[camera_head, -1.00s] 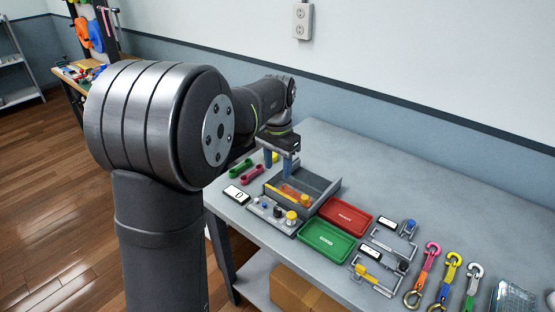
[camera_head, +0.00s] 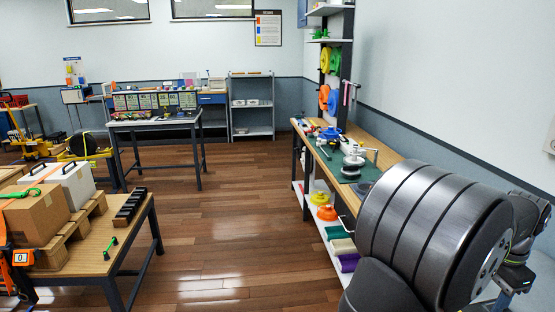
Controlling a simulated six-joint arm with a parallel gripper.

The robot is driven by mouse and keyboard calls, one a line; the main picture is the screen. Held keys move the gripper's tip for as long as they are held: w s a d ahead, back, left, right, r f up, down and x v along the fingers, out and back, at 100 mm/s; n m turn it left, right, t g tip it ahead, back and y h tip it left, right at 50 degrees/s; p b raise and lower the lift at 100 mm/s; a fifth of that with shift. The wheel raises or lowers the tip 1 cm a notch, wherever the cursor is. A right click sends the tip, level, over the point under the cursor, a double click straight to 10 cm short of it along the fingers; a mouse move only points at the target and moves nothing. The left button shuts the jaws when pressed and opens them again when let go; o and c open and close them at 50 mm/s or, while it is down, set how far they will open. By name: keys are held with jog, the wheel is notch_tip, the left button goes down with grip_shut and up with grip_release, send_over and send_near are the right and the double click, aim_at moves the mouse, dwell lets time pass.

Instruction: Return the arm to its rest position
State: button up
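My arm fills the lower right of the head view. Its large grey joint stands in front, and the darker links fold behind it at the right edge. The end of the arm, with my gripper (camera_head: 506,297), shows small behind the joint, with a bit of blue finger pointing down. It is partly hidden and cut close to the frame's edge, so I cannot tell whether it is open or shut, or whether it holds anything.
A wooden workbench (camera_head: 328,160) with spools and a green mat runs along the right wall. At left, a table holds a pallet (camera_head: 62,238) with a cardboard box (camera_head: 36,214). A narrow table (camera_head: 155,122) stands further back. The wooden floor (camera_head: 225,225) between is clear.

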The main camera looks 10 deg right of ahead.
notch_tip(320, 180, down, 17)
jog(key=shift+r, duration=0.2)
dwell(0.5)
notch_tip(320, 180, up, 18)
notch_tip(320, 180, down, 18)
jog(key=shift+r, duration=0.25)
jog(key=shift+f, duration=0.3)
jog(key=n, duration=0.8)
jog(key=shift+r, duration=0.1)
jog(key=n, duration=0.4)
jog(key=shift+n, duration=2.4)
